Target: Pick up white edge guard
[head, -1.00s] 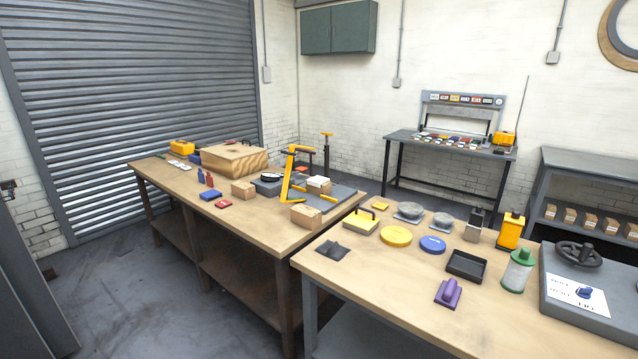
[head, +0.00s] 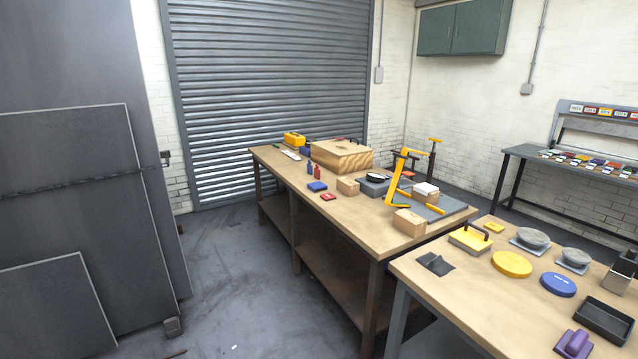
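No piece is clearly recognisable as the white edge guard. A small white piece (head: 426,187) lies on top of a wooden block by the yellow clamp frame (head: 396,180) on the far workbench (head: 347,218). A pale flat strip (head: 291,154) lies near that bench's far left end. A tiny white scrap (head: 235,347) is on the floor. All are too small to identify. Neither of my grippers is in view.
The near workbench (head: 470,288) at right holds a yellow disc (head: 511,264), a blue disc (head: 558,284) and a black tray (head: 604,320). A large wooden box (head: 341,157) sits on the far bench. Tall grey panels (head: 70,200) stand at left. The floor between is mostly clear.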

